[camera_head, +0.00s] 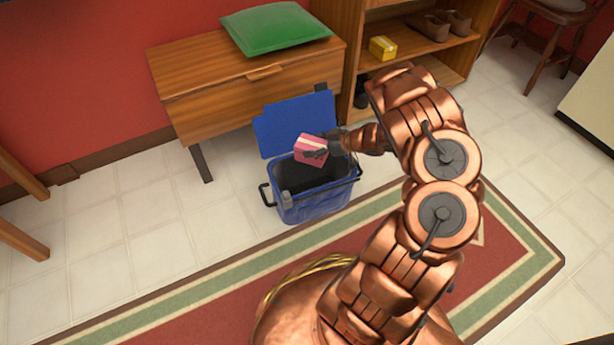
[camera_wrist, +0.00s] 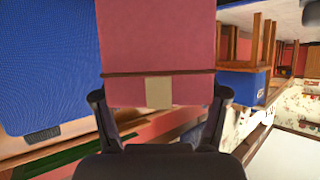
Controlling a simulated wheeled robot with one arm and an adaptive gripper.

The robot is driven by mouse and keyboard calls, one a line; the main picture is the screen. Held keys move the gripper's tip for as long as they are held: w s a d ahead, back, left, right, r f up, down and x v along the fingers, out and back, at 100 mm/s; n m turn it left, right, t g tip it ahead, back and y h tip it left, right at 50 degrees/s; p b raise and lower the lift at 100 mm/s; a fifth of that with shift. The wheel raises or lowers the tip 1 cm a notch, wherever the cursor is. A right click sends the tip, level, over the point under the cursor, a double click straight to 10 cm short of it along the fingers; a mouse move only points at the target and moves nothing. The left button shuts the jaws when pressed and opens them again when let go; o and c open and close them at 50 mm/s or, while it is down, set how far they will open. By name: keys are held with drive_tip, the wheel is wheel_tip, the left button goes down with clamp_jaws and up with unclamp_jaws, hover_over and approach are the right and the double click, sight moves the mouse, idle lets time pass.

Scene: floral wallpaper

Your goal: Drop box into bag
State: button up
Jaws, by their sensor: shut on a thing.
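A pink-red box (camera_head: 311,149) with a pale band is held in my gripper (camera_head: 332,145), above the opening of the blue bag. In the wrist view the box (camera_wrist: 158,45) fills the upper middle, between the two fingers of my gripper (camera_wrist: 160,108). The blue bag (camera_head: 318,205) stands on the floor at the rug's edge. Its lid flap (camera_head: 290,121) is raised at the back, and its dark inside shows below the box. Blue fabric (camera_wrist: 45,65) also shows at the left of the wrist view.
A wooden bench (camera_head: 205,70) with a green cushion (camera_head: 273,28) stands behind the bag. A wooden shelf (camera_head: 425,70) holds a yellow box (camera_head: 382,48) and brown shoes (camera_head: 428,26). Tiled floor (camera_head: 120,250) is clear on the left.

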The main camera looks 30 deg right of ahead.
drive_tip(key=shift+f, duration=0.45)
drive_tip(key=o, duration=1.4)
drive_tip(key=v, duration=1.2)
